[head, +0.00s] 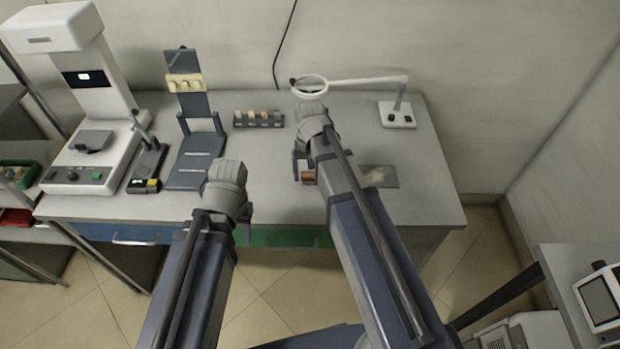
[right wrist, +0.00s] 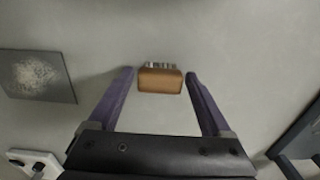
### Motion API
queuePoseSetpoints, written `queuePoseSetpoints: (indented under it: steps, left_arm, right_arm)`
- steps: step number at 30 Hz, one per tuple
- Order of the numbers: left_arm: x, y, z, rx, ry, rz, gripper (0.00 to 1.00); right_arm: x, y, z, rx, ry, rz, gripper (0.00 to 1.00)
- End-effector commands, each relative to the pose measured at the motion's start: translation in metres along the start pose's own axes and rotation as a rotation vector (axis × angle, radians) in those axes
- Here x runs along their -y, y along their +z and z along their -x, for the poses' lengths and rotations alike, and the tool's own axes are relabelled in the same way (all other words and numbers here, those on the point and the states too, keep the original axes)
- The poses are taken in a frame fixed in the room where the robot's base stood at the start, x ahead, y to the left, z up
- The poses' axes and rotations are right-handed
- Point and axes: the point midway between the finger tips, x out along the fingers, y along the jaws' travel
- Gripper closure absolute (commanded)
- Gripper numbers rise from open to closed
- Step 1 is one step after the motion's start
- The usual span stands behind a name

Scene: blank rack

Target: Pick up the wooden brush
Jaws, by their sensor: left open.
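The wooden brush (right wrist: 160,80) is a small brown block with pale bristles along one edge, lying on the table. In the head view the brush (head: 308,178) is partly hidden by my right arm. My right gripper (right wrist: 160,75) is open, with its two dark fingertips on either side of the brush and a small gap at each side. It points down over the table in the head view (head: 304,168). My left gripper (head: 243,230) is open and empty near the table's front edge, its fingers mostly hidden by the wrist.
A grey plate with white powder (head: 379,176) lies right of the brush. A magnifier lamp (head: 398,114), a small rack (head: 258,120), a blue stand (head: 190,170) and a large white instrument (head: 95,110) stand on the table (head: 430,190). The front middle is clear.

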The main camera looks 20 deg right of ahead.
Motion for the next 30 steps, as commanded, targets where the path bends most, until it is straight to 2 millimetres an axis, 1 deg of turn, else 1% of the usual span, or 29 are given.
queuePoseSetpoints:
  steps: [1, 2, 18, 19, 26, 30]
  left_arm:
    - [0.0000, 0.0000, 0.0000, 0.000, 0.000, 0.000, 0.50]
    - [0.0000, 0.0000, 0.0000, 0.000, 0.000, 0.000, 0.50]
    - [0.0000, 0.0000, -0.0001, 0.000, 0.000, 0.000, 0.50]
    - [0.0000, 0.0000, -0.0001, 0.000, 0.000, 0.000, 0.50]
    - [0.0001, 0.0000, 0.0005, 0.000, 0.000, 0.000, 0.50]
    - [0.0005, 0.0003, 0.0055, 0.000, 0.000, 0.000, 0.50]
  right_arm:
    - [0.0000, 0.0000, 0.0000, 0.000, 0.000, 0.000, 0.24]
    - [0.0000, 0.0000, 0.0000, 0.000, 0.000, 0.000, 0.27]
    - [0.0000, 0.0000, -0.0001, 0.000, 0.000, 0.000, 0.88]
    - [0.0000, 0.0000, -0.0001, 0.000, 0.000, 0.000, 0.90]
    - [0.0000, 0.0000, 0.0005, 0.000, 0.000, 0.000, 0.90]
    - [0.0000, 0.0000, 0.0055, 0.000, 0.000, 0.000, 0.90]
